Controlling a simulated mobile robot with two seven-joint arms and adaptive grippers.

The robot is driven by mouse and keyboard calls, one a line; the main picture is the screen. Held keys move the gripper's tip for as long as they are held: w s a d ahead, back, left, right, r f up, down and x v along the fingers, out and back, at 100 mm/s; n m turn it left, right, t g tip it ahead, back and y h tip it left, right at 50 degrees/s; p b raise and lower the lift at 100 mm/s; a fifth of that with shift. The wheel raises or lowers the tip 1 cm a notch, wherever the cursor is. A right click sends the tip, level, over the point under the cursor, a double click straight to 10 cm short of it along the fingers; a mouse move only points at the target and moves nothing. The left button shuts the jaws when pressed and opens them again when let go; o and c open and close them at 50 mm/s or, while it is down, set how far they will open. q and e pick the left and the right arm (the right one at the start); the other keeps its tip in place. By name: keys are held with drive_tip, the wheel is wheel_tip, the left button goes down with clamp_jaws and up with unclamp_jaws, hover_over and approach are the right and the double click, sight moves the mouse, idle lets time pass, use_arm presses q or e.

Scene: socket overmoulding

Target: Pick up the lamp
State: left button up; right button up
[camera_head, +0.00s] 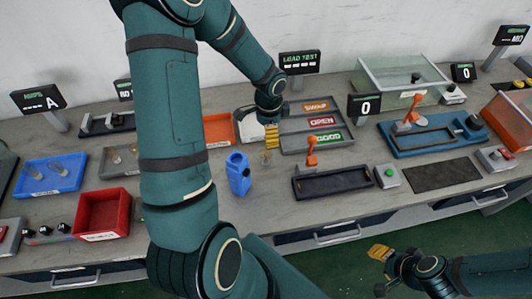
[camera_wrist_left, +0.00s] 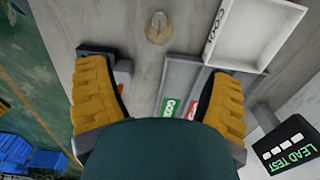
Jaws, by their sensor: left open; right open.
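A small clear glass lamp (camera_head: 266,157) stands on the table between the blue holder and the label tray. In the left wrist view the lamp (camera_wrist_left: 158,28) shows near the top edge, beyond the fingertips and between their lines. My left gripper (camera_head: 271,134) is above and just behind the lamp, its yellow fingers pointing down; in the wrist view the gripper (camera_wrist_left: 162,68) is open and empty, apart from the lamp. My right gripper (camera_head: 380,252) is open and empty, off the table's front edge at lower right. More clear lamps lie in a blue tray (camera_head: 33,190).
A blue holder (camera_head: 238,174) stands left of the lamp. A grey tray (camera_head: 312,132) with SWAP, OPEN and GOOD labels is to the right, beside a dark fixture (camera_head: 333,183) with an orange lever. A white tray (camera_wrist_left: 260,35) lies behind. A red bin (camera_head: 103,213) is at left.

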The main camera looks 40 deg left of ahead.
sight(267, 150)
use_arm(q)
wheel_tip(267, 150, down, 6)
drive_tip(key=shift+b, duration=0.4)
drive_tip(key=shift+s+f+b, duration=0.15)
drive_tip(key=shift+f+b, duration=0.05)
drive_tip(key=shift+f, duration=1.25)
drive_tip(key=shift+s+f+b, duration=0.1)
drive_tip(key=shift+f+b, duration=0.05)
drive_tip(key=shift+f, duration=1.25)
drive_tip(key=c, duration=1.1)
